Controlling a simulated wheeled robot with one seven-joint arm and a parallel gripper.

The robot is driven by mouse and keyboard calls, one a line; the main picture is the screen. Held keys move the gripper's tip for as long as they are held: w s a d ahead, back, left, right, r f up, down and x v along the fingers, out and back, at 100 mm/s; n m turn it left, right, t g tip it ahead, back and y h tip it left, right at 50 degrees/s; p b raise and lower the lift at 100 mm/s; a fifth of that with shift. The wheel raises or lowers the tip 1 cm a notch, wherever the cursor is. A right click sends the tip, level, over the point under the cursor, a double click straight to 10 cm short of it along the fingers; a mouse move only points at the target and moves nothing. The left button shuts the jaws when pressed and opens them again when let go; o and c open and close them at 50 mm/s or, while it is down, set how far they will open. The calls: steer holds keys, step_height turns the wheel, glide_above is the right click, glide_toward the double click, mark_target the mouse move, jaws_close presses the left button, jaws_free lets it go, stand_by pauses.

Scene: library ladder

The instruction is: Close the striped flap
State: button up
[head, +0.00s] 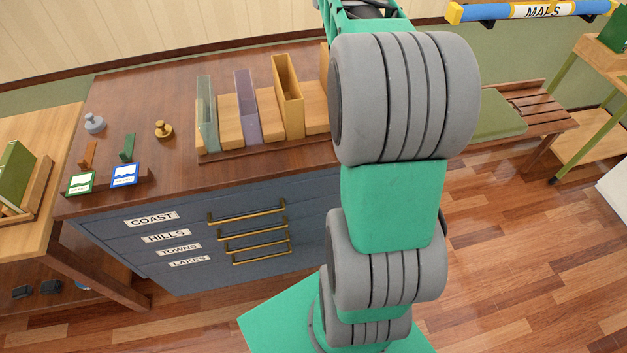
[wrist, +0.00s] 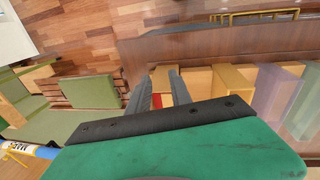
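I cannot make out a striped flap in either view. My gripper (wrist: 161,78) shows in the wrist view, its two dark fingers apart with nothing held between them. It is over the end of the cabinet top, beside the row of wooden blocks and upright holders. A small red patch (wrist: 157,101) shows between the fingers; what it belongs to is unclear. In the head view my own arm hides the gripper and the right end of the row. The row's yellow holder (head: 288,96) stands left of my arm and also shows in the wrist view (wrist: 232,80).
The cabinet (head: 170,95) has labelled drawers with brass handles (head: 247,215). A purple holder (head: 247,107), a clear greenish holder (head: 207,114), knobs and small cards stand on it. A slatted bench (head: 545,108) with a green cushion (head: 497,117) is at right.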

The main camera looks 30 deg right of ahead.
steer(key=shift+n+t, duration=0.7)
steer(key=shift+n, duration=0.2)
steer(key=s+a+f+b, duration=0.1)
steer(key=a+f+b, duration=0.2)
steer(key=a+f, duration=0.2)
steer(key=s+a+f+b, duration=0.1)
steer(key=a+f+b, duration=0.2)
steer(key=a+f, duration=0.2)
steer(key=s+a+f+b, duration=0.1)
steer(key=a+f+b, duration=0.2)
steer(key=a+f, duration=0.3)
steer(key=shift+s+b, duration=0.35)
steer(key=shift+s, duration=0.05)
